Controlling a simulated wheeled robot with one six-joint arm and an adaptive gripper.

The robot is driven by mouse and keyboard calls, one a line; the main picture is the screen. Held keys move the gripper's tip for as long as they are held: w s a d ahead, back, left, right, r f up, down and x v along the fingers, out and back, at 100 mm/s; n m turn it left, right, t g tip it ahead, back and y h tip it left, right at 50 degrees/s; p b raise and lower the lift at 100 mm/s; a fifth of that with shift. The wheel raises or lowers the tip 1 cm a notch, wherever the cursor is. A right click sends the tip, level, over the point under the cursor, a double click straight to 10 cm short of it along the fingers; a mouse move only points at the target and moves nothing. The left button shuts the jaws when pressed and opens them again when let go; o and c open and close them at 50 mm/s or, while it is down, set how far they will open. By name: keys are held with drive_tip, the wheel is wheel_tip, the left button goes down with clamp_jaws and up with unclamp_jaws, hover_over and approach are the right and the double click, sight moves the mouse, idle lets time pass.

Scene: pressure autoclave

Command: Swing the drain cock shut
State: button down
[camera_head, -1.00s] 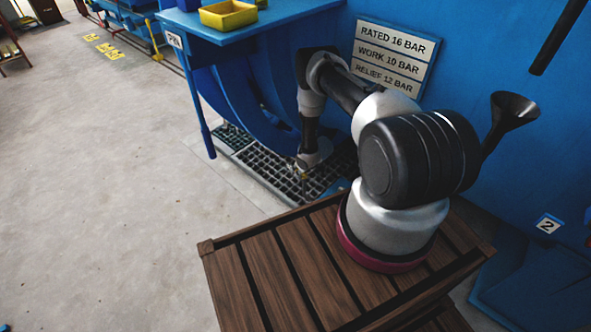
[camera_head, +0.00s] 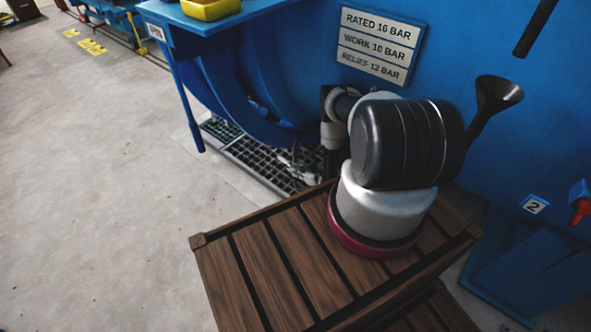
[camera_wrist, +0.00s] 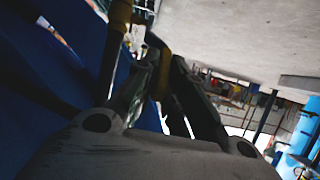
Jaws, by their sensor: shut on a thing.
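My gripper (camera_head: 290,162) is low over the floor grating, under the blue vessel, and small in the head view. In the wrist view its dark fingers (camera_wrist: 165,95) are closed around a narrow, dull yellow-brown piece (camera_wrist: 163,75), which looks like the drain cock's lever. The fingers hide most of it. A brass-coloured pipe or fitting (camera_wrist: 120,18) stands just beyond, at the upper left. The cock cannot be made out clearly in the head view, and its angle is unclear.
The floor grating (camera_head: 262,168) lies below the blue vessel (camera_head: 262,95). A wooden slatted platform (camera_head: 270,265) is in front. A black funnel (camera_head: 492,100) and a red-handled fitting (camera_head: 580,207) are at the right. Open concrete floor (camera_head: 90,180) is at the left.

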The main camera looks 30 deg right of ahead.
drive_tip(key=shift+s, duration=0.1)
idle(0.3)
drive_tip(key=c, duration=1.5)
unclamp_jaws()
